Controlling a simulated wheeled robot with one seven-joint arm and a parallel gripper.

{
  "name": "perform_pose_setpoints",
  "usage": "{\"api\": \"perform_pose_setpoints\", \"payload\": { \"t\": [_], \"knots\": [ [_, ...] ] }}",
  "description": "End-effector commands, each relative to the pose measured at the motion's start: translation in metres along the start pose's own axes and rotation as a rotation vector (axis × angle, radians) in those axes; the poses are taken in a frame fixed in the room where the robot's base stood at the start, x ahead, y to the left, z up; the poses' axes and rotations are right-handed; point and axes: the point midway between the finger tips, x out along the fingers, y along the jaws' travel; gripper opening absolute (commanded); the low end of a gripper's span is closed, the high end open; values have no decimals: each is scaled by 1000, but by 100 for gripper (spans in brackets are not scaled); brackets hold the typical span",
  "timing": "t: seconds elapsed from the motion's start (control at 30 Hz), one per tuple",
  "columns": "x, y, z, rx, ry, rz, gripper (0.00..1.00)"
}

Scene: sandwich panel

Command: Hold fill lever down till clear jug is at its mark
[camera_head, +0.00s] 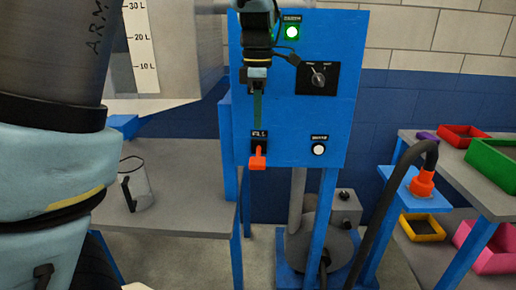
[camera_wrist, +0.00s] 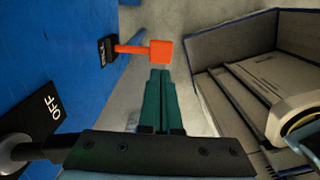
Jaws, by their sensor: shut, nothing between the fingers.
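The orange fill lever (camera_head: 258,158) sticks out of a black mount marked FILL, low on the blue panel. It also shows in the wrist view (camera_wrist: 161,52), just beyond my fingertips. My gripper (camera_head: 258,129) points down in front of the panel, above the lever. Its green fingers (camera_wrist: 160,72) are together with nothing between them. A small gap seems to show between the tips and the lever; contact cannot be told. The clear jug (camera_head: 142,187) with a black handle stands upright on the grey table at left. Its mark and any contents cannot be made out.
The blue panel (camera_head: 290,150) also bears a lit green lamp (camera_head: 292,32), a black rotary switch (camera_head: 318,76) and a white button (camera_head: 319,150). A grey tank (camera_head: 185,60) with a litre scale hangs over the table (camera_head: 190,160). Coloured bins (camera_head: 492,160) stand at right.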

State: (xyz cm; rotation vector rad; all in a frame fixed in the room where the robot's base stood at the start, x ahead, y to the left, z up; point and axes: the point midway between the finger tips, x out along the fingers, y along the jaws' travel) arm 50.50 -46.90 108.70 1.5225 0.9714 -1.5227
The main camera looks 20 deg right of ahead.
Motion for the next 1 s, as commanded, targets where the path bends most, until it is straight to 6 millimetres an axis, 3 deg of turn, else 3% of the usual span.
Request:
{"api": "perform_pose_setpoints", "payload": {
  "t": [0.2, 0.43, 0.6, 1.0],
  "knots": [
    [45, -1, 0, 0, 3, -5, 0],
    [79, 0, -1, -1, 1, -3, 0],
    [90, 0, 0, 0, 0, 0, 0],
    [94, -2, 0, 0, 0, -1, 0]
  ]
}}
